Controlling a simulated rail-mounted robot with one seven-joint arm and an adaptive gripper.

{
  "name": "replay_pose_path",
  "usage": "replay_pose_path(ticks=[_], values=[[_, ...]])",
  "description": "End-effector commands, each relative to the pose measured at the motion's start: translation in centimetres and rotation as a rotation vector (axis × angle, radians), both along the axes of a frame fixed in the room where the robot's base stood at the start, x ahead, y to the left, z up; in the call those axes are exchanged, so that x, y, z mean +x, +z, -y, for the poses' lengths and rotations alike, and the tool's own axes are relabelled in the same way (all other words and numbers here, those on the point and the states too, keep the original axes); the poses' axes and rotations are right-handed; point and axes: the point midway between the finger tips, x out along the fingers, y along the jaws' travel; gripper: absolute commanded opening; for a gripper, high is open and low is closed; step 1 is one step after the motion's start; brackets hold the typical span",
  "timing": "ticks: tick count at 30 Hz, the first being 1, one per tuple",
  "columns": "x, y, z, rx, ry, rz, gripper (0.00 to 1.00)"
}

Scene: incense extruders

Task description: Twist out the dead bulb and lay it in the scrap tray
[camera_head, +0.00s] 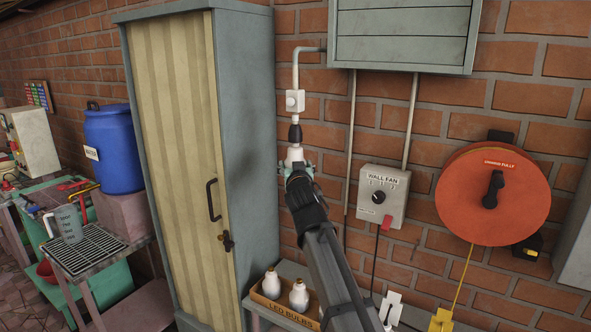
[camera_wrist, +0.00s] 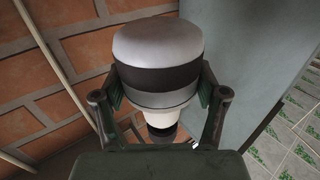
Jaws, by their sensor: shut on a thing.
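The bulb (camera_head: 294,154) is white and hangs under a black socket (camera_head: 295,132) on a wall pipe. In the wrist view the bulb (camera_wrist: 157,50) fills the middle, with a pale dome, a dark band and a white neck. My gripper (camera_head: 295,172) reaches up from below and is shut on the bulb. In the wrist view the fingers of my gripper (camera_wrist: 160,98) press on both sides of it. The neck points at the dark socket (camera_wrist: 162,133); whether its thread is engaged cannot be told. I cannot identify a scrap tray.
A carton marked LED BULBS (camera_head: 270,303) with white bulbs stands on a low bench beneath. A tall cabinet (camera_head: 196,150) is close on the left. A WALL FAN switch box (camera_head: 382,196) and an orange reel (camera_head: 492,195) are on the right. A gridded stand (camera_head: 88,250) is far left.

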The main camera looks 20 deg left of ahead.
Motion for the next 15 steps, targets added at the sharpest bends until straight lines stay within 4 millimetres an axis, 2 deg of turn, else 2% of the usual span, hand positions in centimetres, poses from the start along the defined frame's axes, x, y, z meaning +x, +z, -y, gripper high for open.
replay_pose_path(ticks=[4, 5, 7, 15], values=[[-0.05, 0.07, -0.02, 0.001, 0.001, 0.0, 0.44], [-0.05, 0.07, -0.02, 0.001, 0.001, 0.0, 0.75], [-0.05, 0.06, -0.01, 0.0, 0.001, 0.001, 1.0], [-0.04, 0.02, 0.02, 0.0, 0.0, 0.0, 1.0]])
